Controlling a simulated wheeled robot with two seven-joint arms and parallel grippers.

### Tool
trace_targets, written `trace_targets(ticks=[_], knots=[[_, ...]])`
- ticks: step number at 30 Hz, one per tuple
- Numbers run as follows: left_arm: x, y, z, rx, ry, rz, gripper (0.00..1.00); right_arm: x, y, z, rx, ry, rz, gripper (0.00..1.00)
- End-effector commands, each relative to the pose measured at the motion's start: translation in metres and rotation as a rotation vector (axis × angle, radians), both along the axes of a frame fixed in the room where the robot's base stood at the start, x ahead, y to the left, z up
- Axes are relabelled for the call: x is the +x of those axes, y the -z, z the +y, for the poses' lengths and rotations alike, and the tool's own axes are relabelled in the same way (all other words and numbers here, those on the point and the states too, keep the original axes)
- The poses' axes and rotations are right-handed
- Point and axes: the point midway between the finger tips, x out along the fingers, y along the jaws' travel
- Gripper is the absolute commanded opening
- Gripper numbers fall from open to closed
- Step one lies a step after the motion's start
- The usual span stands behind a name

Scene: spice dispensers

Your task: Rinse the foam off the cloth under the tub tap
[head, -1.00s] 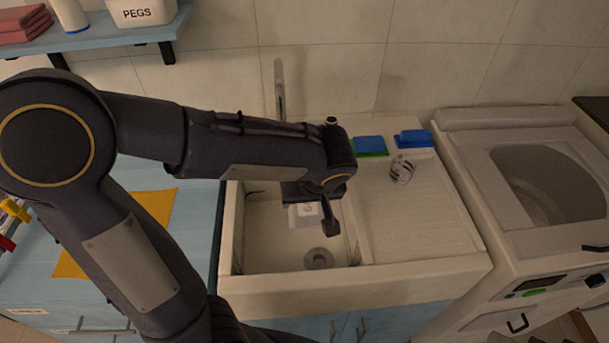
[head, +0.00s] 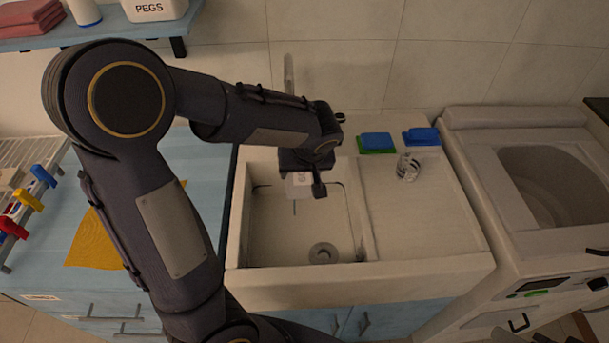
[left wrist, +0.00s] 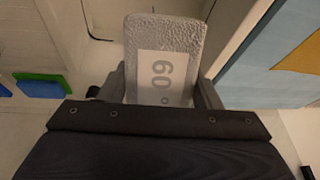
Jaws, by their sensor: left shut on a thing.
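My left gripper (head: 303,189) is shut on a pale, rough-surfaced block, apparently the folded cloth (head: 297,184), over the back part of the tub (head: 262,232). In the left wrist view the cloth (left wrist: 163,35) stands out between the two fingers, its white label reading 60°. The tap (head: 289,72) rises behind the tub, partly hidden by my left arm. I cannot tell whether the cloth is right under its spout, and no water stream shows clearly. My right gripper is not in view.
A washing machine (head: 530,245) stands farther right. A yellow cloth (head: 95,242) lies on the left counter beside a rack (head: 30,165).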

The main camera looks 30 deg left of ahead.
Motion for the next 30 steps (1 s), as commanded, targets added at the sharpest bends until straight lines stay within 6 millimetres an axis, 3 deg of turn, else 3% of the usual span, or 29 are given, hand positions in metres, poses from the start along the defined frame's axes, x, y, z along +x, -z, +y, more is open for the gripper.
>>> trace_targets(ticks=[6, 15, 30], knots=[[0.015, 0.003, 0.016, 0.001, -0.001, 0.000, 0.33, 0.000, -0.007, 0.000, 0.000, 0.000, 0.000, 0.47], [0.034, 0.011, 0.035, 0.000, -0.002, -0.001, 0.33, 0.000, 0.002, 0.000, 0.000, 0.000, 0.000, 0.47], [0.041, 0.012, 0.043, 0.000, 0.001, -0.001, 0.33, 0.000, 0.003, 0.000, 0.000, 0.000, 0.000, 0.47]])
